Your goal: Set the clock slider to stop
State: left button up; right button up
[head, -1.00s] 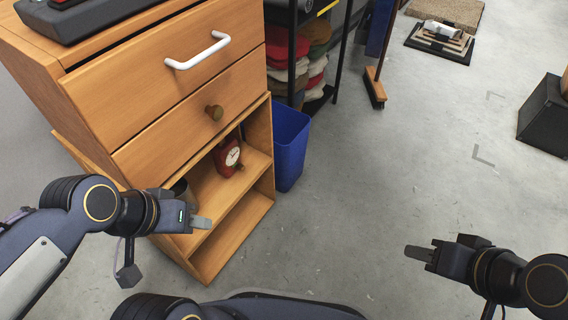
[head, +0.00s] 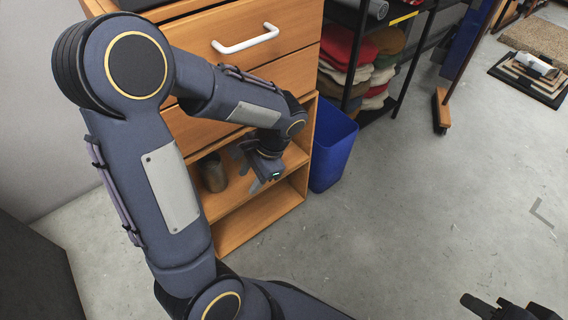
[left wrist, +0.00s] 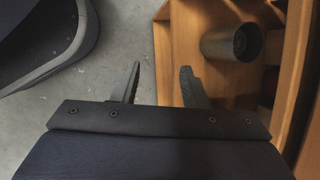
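The red clock is hidden in the head view behind my left arm and hand, and it does not show in the left wrist view, so its slider cannot be seen. My left gripper (head: 246,169) is at the front of the cabinet's open shelf (head: 236,196), to the right of a grey metal cup. In the left wrist view my left gripper (left wrist: 160,86) is open, with nothing between its fingers. My right gripper (head: 478,303) is at the bottom right edge, away from the cabinet; its finger gap is unclear.
The metal cup (head: 213,174) stands on the shelf and also shows in the left wrist view (left wrist: 232,42). The wooden cabinet has a drawer with a white handle (head: 246,39). A blue bin (head: 332,152) stands right of it. The floor (head: 400,220) is clear.

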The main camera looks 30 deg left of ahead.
pick_arm(q)
jog(key=w+d+f+m+t+y, duration=0.2)
jog(key=w+f+m+t+y, duration=0.3)
jog(key=w+f+m+y, duration=0.3)
jog(key=w+d+f+m+t+y, duration=0.2)
jog(key=w+f+m+t+y, duration=0.3)
jog(key=w+f+m, duration=0.5)
jog(key=shift+n, duration=0.7)
jog(key=a, duration=0.1)
jog(key=a+b, duration=0.1)
jog(key=a, duration=0.1)
jog(key=a+f, duration=0.1)
jog(key=a, duration=0.1)
jog(key=shift+w+a+b, duration=0.2)
jog(key=shift+w+b, duration=0.15)
jog(key=shift+b, duration=0.05)
jog(key=shift+x, duration=0.8)
jog(key=shift+r, duration=0.15)
jog(key=shift+d, duration=0.1)
grip_shut()
